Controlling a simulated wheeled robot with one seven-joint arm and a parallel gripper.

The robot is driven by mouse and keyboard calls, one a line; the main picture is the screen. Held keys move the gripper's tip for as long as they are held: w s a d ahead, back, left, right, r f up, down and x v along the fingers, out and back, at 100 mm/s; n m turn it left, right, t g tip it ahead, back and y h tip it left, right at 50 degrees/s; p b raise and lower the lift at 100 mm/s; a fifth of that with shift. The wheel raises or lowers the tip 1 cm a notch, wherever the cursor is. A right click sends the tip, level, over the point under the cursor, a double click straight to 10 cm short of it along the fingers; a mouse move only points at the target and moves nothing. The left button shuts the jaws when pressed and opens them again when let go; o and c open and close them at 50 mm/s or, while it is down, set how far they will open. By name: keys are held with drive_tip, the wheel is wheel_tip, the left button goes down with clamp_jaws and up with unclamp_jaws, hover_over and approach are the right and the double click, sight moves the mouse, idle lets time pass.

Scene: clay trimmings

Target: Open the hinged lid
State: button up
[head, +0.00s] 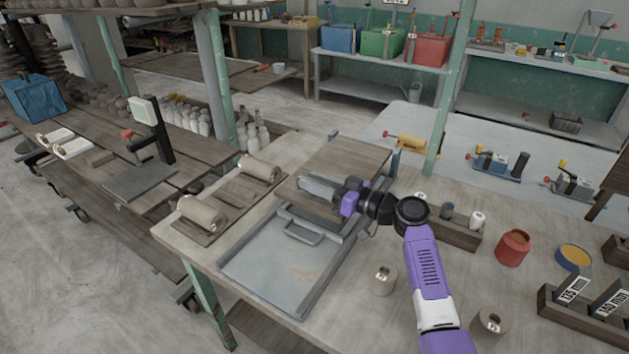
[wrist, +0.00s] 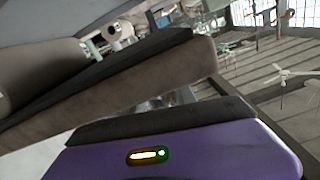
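A flat grey-framed box with a pale blue-grey panel (head: 262,270) lies on the table in the head view. A bar handle (head: 303,234) sits near the panel's far edge. A wooden board (head: 347,158) is behind it; I cannot tell for certain which part is the hinged lid. My gripper (head: 326,192) is just beyond the handle, over the box's far part, apart from the handle. In the wrist view, a purple finger with a dark pad (wrist: 160,120) faces a tilted brown-grey slab (wrist: 120,97), with a wedge-shaped gap between. The other finger is not clearly visible.
Clay rolls on boards (head: 200,214) lie left of the box. A clay-coloured ring (head: 382,280), a red pot (head: 513,247) and a wooden holder (head: 455,232) stand to the right. The floor at left is partly clear.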

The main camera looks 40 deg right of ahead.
drive_tip(key=shift+c, duration=0.3)
clamp_jaws()
drive_tip(key=shift+a+f, duration=0.1)
drive_tip(key=shift+a, duration=0.05)
idle(1.1)
